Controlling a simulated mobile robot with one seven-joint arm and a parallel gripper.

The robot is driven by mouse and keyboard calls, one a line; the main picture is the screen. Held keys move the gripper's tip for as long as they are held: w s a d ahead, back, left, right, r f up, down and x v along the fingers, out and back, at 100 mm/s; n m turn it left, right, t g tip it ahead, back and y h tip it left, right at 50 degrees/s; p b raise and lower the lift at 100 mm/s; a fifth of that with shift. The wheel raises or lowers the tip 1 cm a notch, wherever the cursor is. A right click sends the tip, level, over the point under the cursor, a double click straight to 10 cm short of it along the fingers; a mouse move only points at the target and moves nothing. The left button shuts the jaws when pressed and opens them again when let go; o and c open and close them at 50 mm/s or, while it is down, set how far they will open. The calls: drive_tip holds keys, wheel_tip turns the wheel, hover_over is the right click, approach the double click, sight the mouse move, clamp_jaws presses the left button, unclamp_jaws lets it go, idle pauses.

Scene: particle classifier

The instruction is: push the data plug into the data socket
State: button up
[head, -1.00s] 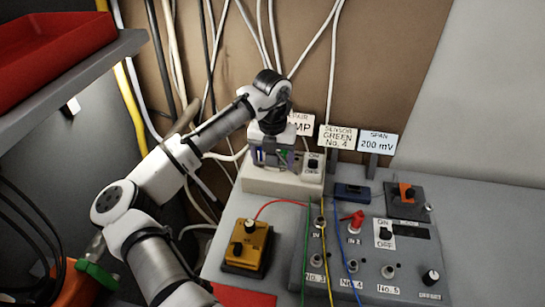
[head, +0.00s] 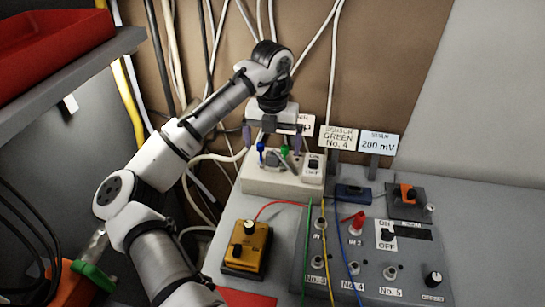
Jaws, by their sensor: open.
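My gripper (head: 271,148) is above the white box (head: 258,186) at the back of the bench. Its two fingers point down and stand wide apart, with nothing clamped between them. Below and between them, on top of the box, are a small blue piece (head: 261,148), a green piece (head: 284,151) and a dark grey round piece (head: 269,153). The pieces are too small to tell which is the data plug. The data socket cannot be made out, nor how deep any piece sits.
A rocker switch (head: 314,164) is at the box's right end. In front are a yellow box (head: 247,250) and a grey panel (head: 330,285) with sockets and coloured leads. Label cards (head: 337,137) stand behind. A shelf with a red tray (head: 50,35) overhangs at left.

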sight(273, 154)
wheel_tip(273, 154, up, 8)
drive_tip(key=shift+f, duration=0.2)
idle(0.3)
